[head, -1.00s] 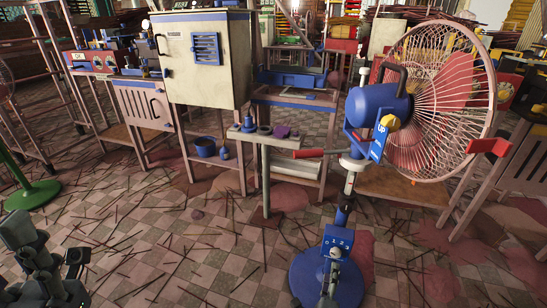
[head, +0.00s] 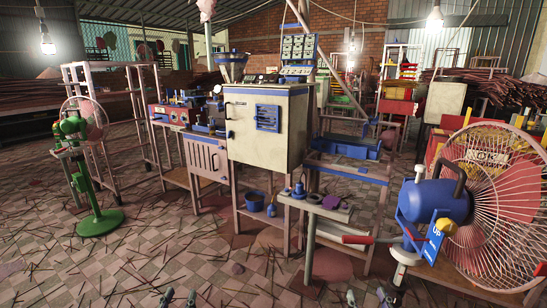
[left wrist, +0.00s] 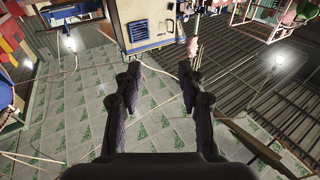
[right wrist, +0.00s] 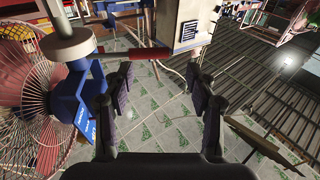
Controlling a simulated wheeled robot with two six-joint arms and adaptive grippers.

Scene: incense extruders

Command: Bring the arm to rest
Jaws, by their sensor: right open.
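My left gripper (head: 179,298) shows only as two fingertips at the bottom edge of the head view. In the left wrist view the left gripper (left wrist: 162,80) has its black fingers spread, with nothing between them. My right gripper (head: 368,298) also shows only as fingertips at the bottom edge of the head view, right of centre. In the right wrist view the right gripper (right wrist: 158,88) is open and empty. Both grippers point forward, apart from each other. The rest of both arms is out of the head view.
A blue fan (head: 440,203) with a pink cage stands close at right. A green-based fan (head: 100,222) stands at left. Sticks litter the open tiled floor.

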